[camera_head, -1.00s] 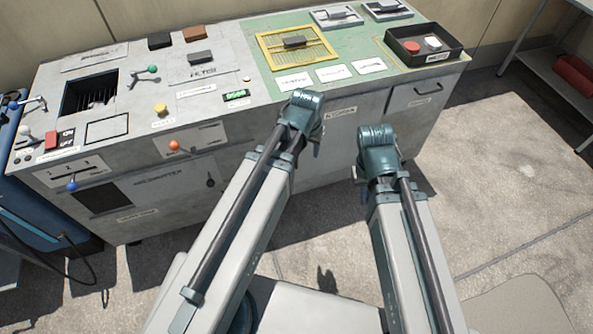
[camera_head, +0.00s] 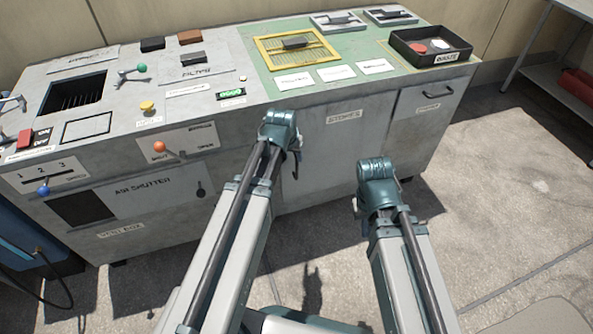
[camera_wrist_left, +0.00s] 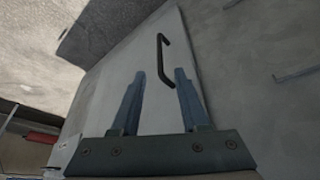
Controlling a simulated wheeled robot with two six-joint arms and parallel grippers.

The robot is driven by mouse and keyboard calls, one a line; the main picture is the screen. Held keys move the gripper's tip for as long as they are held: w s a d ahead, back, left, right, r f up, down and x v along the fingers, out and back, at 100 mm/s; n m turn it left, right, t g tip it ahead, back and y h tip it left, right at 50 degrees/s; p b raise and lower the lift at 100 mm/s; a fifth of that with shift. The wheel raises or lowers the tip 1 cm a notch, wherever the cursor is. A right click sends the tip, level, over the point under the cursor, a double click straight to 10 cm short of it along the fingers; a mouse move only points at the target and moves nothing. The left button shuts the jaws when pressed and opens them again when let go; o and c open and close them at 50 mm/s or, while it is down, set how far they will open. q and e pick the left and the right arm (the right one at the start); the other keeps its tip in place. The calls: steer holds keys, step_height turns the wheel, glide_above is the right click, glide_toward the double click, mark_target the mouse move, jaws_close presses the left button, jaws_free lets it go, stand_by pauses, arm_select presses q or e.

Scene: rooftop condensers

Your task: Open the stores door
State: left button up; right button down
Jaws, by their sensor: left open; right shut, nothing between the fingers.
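The stores door (camera_head: 330,150) is a grey panel on the cabinet front under a STORES label (camera_head: 343,117), and looks shut. My left gripper (camera_head: 292,165) is in front of its left part and hides some of it. In the left wrist view a black bar handle (camera_wrist_left: 163,60) stands on a pale panel. My left gripper's fingers (camera_wrist_left: 160,77) are open, and the handle's lower end shows between the fingertips. I cannot tell how far away it is. My right gripper (camera_head: 392,188) is in front of the cabinet's right part, with its fingers mostly hidden.
A drawer (camera_head: 425,108) with a dark handle is at the cabinet's right end. A black waste tray (camera_head: 405,55) and a yellow mesh frame (camera_head: 268,57) are on top. A grey shelf (camera_head: 540,75) stands at the right. The floor (camera_head: 510,210) there is clear.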

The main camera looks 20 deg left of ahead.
mark_target(296, 167)
arm_select(q)
steer(key=b+x, duration=1.1)
steer(key=x, duration=0.2)
steer(key=shift+f+b, duration=0.1)
steer(key=shift+b, duration=0.25)
steer(key=shift+c, duration=0.3)
jaws_close()
steer(key=shift+d, duration=0.1)
stand_by(0.5)
